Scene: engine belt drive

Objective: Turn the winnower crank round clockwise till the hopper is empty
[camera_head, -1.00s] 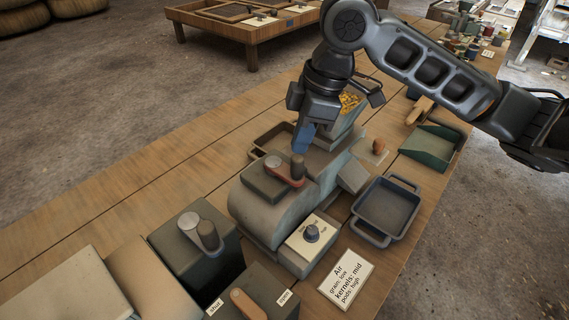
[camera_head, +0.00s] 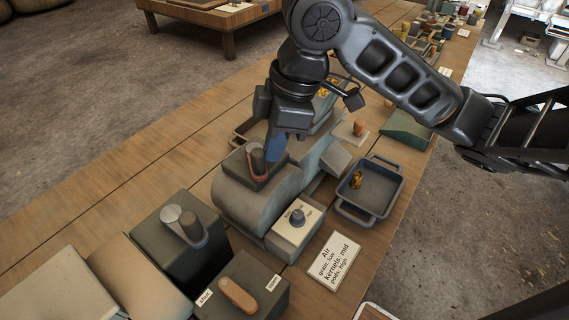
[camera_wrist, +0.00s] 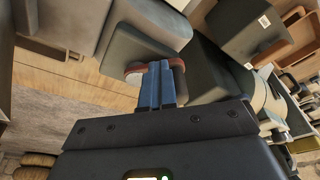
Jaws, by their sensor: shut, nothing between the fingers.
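The winnower (camera_head: 250,205) stands on the bench, a grey rounded machine. Its crank (camera_head: 257,177) has a reddish arm and a dark upright knob on the top box. My gripper (camera_head: 275,157) is shut and empty, its blue fingertips low beside the crank knob on the right; contact is unclear. In the wrist view the closed fingers (camera_wrist: 157,88) overlap the reddish crank arm (camera_wrist: 134,74) and hide its middle. The hopper (camera_head: 323,103) behind my gripper shows some yellow material, and my arm hides much of it. A small yellow heap (camera_head: 356,180) lies in the blue-grey tray (camera_head: 372,213).
An air dial (camera_head: 297,217) sits in front of the winnower, with an air-setting card (camera_head: 334,260) beside it. A green scoop-like bin (camera_head: 408,128) is at the right. Bare bench lies to the left.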

